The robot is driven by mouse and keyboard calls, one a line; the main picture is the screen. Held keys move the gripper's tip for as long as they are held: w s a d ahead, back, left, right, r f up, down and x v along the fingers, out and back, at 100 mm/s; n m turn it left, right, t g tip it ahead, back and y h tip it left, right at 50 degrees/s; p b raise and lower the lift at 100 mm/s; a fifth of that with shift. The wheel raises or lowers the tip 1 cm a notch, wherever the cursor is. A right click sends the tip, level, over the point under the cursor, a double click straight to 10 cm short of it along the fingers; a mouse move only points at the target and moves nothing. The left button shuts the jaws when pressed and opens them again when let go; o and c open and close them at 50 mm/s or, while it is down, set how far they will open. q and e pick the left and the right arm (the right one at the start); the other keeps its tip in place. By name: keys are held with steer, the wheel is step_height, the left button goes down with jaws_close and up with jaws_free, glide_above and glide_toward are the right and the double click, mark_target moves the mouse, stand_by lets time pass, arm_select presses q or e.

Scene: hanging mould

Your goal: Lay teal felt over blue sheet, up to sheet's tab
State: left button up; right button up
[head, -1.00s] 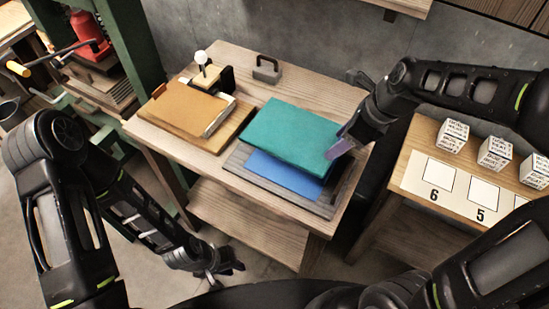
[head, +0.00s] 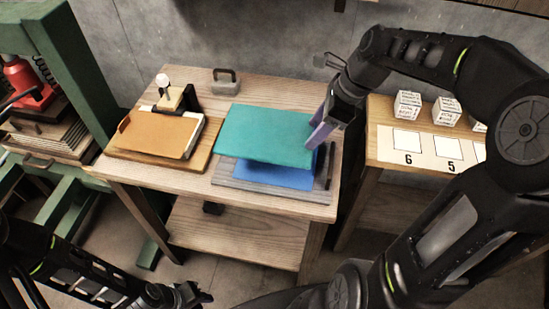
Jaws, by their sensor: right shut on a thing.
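The teal felt (head: 265,134) is a flat rectangle held above the blue sheet (head: 270,176), covering most of it from this view. A strip of the blue sheet shows along the near side. The blue sheet lies on a grey board (head: 285,191) on the wooden table; its tab cannot be made out. My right gripper (head: 316,135) is shut on the teal felt at its right edge. My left gripper (head: 196,296) is low at the bottom edge, away from the table; its fingers are too dark and small to read.
An orange sheet (head: 155,133) lies on a wooden board at the table's left. A white-knobbed tool (head: 163,82) and a grey handled block (head: 226,82) stand behind. A side table at right bears several white cubes and a numbered card (head: 428,147).

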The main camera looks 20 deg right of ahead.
step_height(320, 180, down, 6)
steer(key=shift+f, duration=0.1)
steer(key=shift+f, duration=1.8)
steer(key=shift+f, duration=0.2)
steer(key=o, duration=1.4)
steer(key=shift+r, duration=0.2)
steer(key=v, duration=1.2)
